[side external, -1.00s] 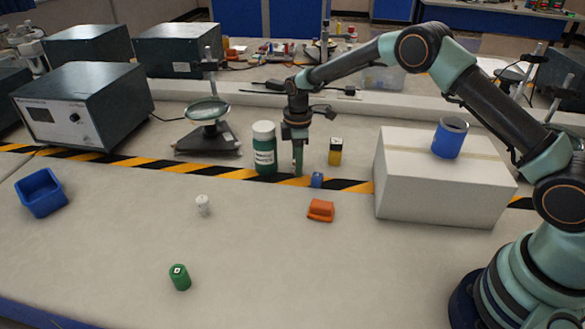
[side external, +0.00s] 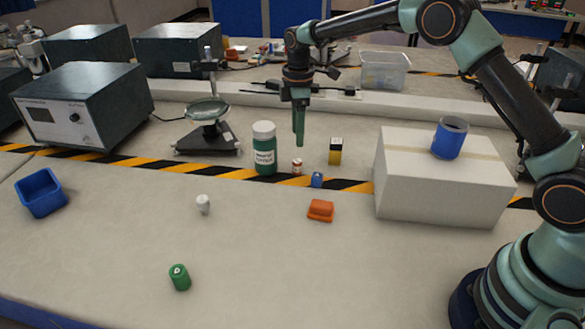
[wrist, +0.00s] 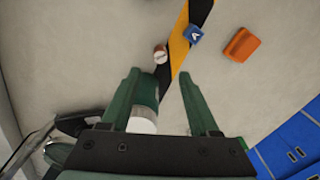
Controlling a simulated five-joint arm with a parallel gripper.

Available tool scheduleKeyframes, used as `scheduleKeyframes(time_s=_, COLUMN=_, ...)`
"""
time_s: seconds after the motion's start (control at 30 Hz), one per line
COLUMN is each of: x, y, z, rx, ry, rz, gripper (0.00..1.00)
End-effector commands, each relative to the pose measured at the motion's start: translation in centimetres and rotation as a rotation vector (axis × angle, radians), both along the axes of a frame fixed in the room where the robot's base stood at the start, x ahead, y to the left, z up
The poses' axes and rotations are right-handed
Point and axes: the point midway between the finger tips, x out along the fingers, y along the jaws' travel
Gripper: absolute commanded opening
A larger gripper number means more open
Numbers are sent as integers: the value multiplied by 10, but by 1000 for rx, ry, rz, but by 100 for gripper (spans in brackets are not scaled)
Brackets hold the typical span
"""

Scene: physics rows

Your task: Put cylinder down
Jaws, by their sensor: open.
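A small white and brown cylinder (side external: 297,166) stands upright on the table at the striped tape, just right of a green bottle with a white cap (side external: 264,150). My gripper (side external: 299,143) is above the cylinder, open and empty, with a gap below its fingertips. In the wrist view the two green fingers are spread (wrist: 160,74), and the cylinder (wrist: 160,54) shows beyond them, between their lines. The green bottle (wrist: 146,92) shows beside the left finger, partly hidden by it.
A blue block (side external: 317,180), an orange block (side external: 320,210) and a yellow-black box (side external: 335,151) are close by. A white box (side external: 440,185) bears a blue can (side external: 450,138) at right. A white piece (side external: 203,204), a green cylinder (side external: 179,277) and a blue bin (side external: 41,193) are left.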

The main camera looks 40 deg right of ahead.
Motion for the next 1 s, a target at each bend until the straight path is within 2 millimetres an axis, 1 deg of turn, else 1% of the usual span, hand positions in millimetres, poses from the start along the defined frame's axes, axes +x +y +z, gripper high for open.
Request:
scheduleKeyframes(time_s=0.03, x=1, y=0, z=8, rx=0, ry=-4, rz=0, gripper=62)
scheduleKeyframes(time_s=0.1, x=1, y=0, z=15, rx=0, ry=-2, rz=0, gripper=62)
scheduleKeyframes(time_s=0.27, x=-2, y=-1, z=27, rx=0, ry=-7, rz=-11, gripper=62)
scheduleKeyframes(time_s=0.37, x=-7, y=-3, z=44, rx=3, ry=-29, rz=-55, gripper=62)
scheduleKeyframes(time_s=0.47, x=-21, y=-7, z=71, rx=9, ry=-66, rz=-136, gripper=62)
scheduleKeyframes(time_s=0.5, x=-28, y=-9, z=83, rx=13, ry=-85, rz=-175, gripper=62)
scheduleKeyframes(time_s=0.6, x=-49, y=-13, z=109, rx=25, ry=-128, rz=-277, gripper=62)
scheduleKeyframes(time_s=0.7, x=-72, y=-18, z=131, rx=42, ry=-172, rz=-378, gripper=62)
scheduleKeyframes(time_s=0.83, x=-106, y=-23, z=152, rx=69, ry=-227, rz=-507, gripper=62)
scheduleKeyframes(time_s=1.0, x=-152, y=-29, z=168, rx=115, ry=-296, rz=-675, gripper=62)
